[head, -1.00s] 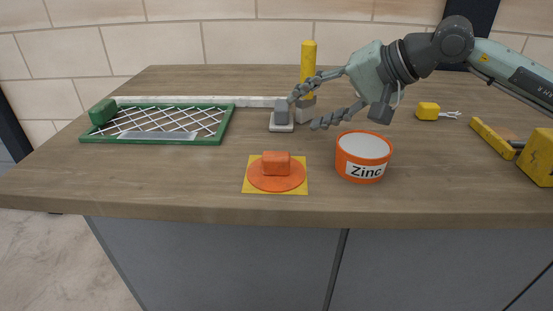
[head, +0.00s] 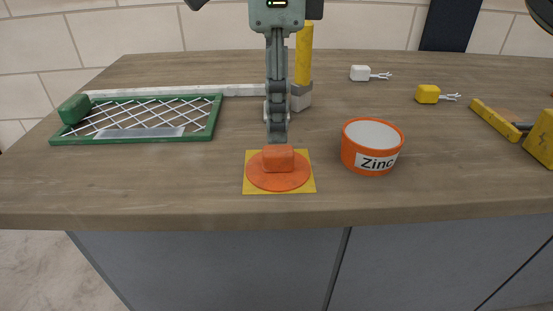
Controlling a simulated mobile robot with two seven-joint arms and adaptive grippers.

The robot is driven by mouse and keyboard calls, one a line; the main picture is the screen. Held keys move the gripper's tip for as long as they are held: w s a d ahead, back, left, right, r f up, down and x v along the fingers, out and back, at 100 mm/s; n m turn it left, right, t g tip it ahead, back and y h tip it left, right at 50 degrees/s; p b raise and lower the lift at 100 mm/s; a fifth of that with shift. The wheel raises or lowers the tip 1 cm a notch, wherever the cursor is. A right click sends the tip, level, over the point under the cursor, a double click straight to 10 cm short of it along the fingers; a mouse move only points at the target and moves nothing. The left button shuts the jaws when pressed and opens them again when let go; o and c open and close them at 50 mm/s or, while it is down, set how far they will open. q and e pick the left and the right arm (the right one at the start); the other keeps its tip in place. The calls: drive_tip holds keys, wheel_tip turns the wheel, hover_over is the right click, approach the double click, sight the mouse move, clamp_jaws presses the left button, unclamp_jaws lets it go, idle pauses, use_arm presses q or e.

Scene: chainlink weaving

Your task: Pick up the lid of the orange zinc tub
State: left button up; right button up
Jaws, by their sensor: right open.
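The orange lid (head: 262,181) with a block-shaped orange handle (head: 278,157) lies flat on a yellow square mat (head: 305,187) near the front edge of the table. The orange zinc tub (head: 350,157) stands uncovered to its right, with a white inside and a "Zinc" label. My right gripper (head: 278,138) points down just behind the lid's handle in the picture. Its fingers are seen edge-on, one in front of the other, and are open with nothing visible between them. Whether the fingertips touch the handle cannot be told. My left gripper is not in view.
A green frame with white mesh (head: 140,118) lies at left. A yellow post on a grey base (head: 304,60) stands behind my right gripper. White (head: 360,73) and yellow (head: 428,94) small tools lie back right. Yellow blocks (head: 541,137) sit at the right edge.

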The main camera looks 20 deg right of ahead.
sight(278, 149)
drive_tip(key=f, duration=0.5)
drive_tip(key=shift+d+f, duration=0.15)
drive_tip(key=shift+d, duration=0.05)
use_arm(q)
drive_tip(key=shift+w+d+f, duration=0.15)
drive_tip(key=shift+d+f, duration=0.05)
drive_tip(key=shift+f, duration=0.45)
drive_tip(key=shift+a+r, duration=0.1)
use_arm(e)
drive_tip(key=c, duration=1)
